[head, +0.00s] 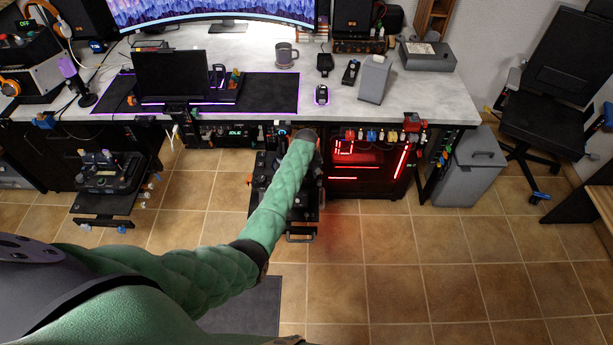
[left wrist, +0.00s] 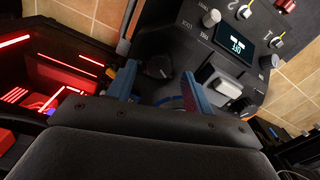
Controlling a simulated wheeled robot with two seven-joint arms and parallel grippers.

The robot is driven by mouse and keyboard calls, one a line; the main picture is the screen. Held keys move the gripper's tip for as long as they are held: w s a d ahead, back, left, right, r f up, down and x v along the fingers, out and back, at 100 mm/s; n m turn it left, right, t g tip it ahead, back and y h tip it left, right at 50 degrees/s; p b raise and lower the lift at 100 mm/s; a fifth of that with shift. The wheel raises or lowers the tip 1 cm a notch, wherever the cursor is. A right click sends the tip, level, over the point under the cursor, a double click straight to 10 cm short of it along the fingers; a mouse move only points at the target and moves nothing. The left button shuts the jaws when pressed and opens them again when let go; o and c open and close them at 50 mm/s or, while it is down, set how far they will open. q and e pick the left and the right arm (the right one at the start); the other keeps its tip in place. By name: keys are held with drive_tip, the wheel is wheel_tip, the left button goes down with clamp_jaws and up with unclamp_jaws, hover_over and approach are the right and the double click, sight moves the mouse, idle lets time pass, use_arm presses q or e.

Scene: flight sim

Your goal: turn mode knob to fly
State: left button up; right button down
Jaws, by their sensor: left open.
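In the left wrist view a dark panel (left wrist: 188,52) carries a round black knob (left wrist: 157,66), several other knobs and a small lit display (left wrist: 237,46). I cannot read any label that tells which knob is the mode knob. My left gripper (left wrist: 159,73) is open, with one blue finger to each side of the black knob in the picture. Whether the fingers touch it I cannot tell. In the head view my green left arm reaches to the black control stand (head: 264,180) at the desk's front edge and hides much of it. My right gripper is not in view.
A red-lit computer case (head: 370,165) stands right of the control stand, under the desk (head: 430,95). A small panel showing IDLE (head: 236,132) is to the left. A throttle-like unit (head: 108,180) is further left. The tiled floor in front is mostly clear.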

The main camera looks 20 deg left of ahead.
use_arm(q)
drive_tip(key=shift+f, duration=0.95)
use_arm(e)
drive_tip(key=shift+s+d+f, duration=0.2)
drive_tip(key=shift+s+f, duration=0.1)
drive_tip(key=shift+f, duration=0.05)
